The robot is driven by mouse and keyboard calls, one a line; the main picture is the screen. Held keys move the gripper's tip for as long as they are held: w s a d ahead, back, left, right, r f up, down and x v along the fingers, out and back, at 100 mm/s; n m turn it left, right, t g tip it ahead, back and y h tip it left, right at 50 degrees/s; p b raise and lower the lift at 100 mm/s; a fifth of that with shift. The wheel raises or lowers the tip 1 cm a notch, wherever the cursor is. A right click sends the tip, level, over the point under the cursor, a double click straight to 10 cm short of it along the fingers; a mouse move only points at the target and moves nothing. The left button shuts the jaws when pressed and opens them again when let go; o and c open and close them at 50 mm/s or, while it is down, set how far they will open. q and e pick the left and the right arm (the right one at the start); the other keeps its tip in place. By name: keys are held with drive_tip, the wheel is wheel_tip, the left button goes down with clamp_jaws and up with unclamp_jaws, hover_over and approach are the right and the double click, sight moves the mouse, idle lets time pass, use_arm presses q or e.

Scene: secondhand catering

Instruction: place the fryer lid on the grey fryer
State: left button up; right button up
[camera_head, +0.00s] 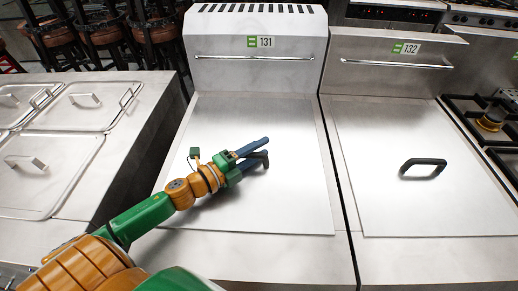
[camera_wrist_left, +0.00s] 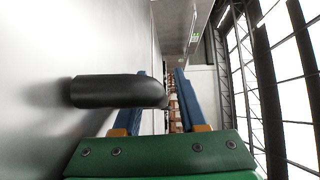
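A flat steel lid (camera_head: 295,205) with a black handle (camera_head: 264,160) covers the top of the fryer marked 131 (camera_head: 215,75). The fryer marked 132 (camera_head: 347,78) to its right also has a flat steel lid (camera_head: 400,140) with a black loop handle (camera_head: 423,164). My left gripper (camera_head: 262,150) is at the handle on 131, its blue fingers apart. In the left wrist view the black handle (camera_wrist_left: 110,91) crosses in front of one finger, its end in the gap between the fingers (camera_wrist_left: 162,105). Contact cannot be told. My right gripper is not in view.
A steel counter with several handled pan lids (camera_head: 85,115) stands at the left. A stove (camera_head: 495,118) is at the far right. Stools (camera_head: 100,30) stand behind on the left. A narrow gap separates the two fryers.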

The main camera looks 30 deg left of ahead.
use_arm(q)
drive_tip(key=shift+o, duration=0.2)
drive_tip(key=shift+r, duration=0.1)
drive_tip(key=shift+s, duration=0.1)
drive_tip(key=b+v, duration=0.1)
drive_tip(key=v, duration=1)
drive_tip(key=shift+s+a, duration=0.25)
drive_tip(key=shift+s, duration=0.15)
drive_tip(key=shift+r, duration=0.1)
